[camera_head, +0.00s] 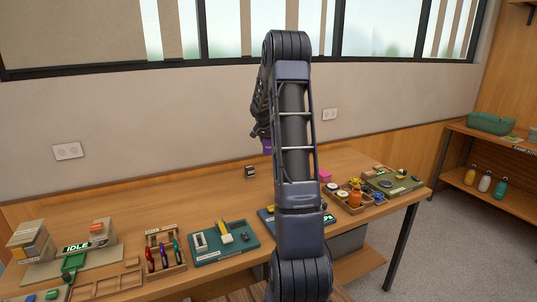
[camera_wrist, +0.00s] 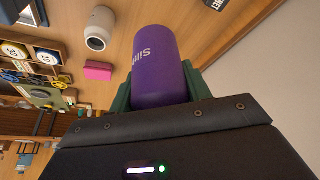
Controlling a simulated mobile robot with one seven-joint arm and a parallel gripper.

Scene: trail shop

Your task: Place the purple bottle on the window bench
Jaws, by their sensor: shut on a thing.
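The purple bottle (camera_wrist: 162,65) is held between the green fingers of my gripper (camera_wrist: 158,92) in the wrist view. White lettering shows on its side. In the head view only a small purple part of the bottle (camera_head: 267,146) shows beside my arm, which hides most of the gripper. The window bench (camera_head: 190,208) is the long wooden top under the window. The bottle appears to be above its back part, apart from the surface, though the exact height is hard to tell.
A small dark block (camera_head: 250,172) stands near the wall. A pink block (camera_head: 324,175) and a parts tray (camera_head: 352,208) are to the right, and a teal mat (camera_head: 222,243) in front. A pale cylinder (camera_wrist: 98,28) shows in the wrist view. The back left bench is clear.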

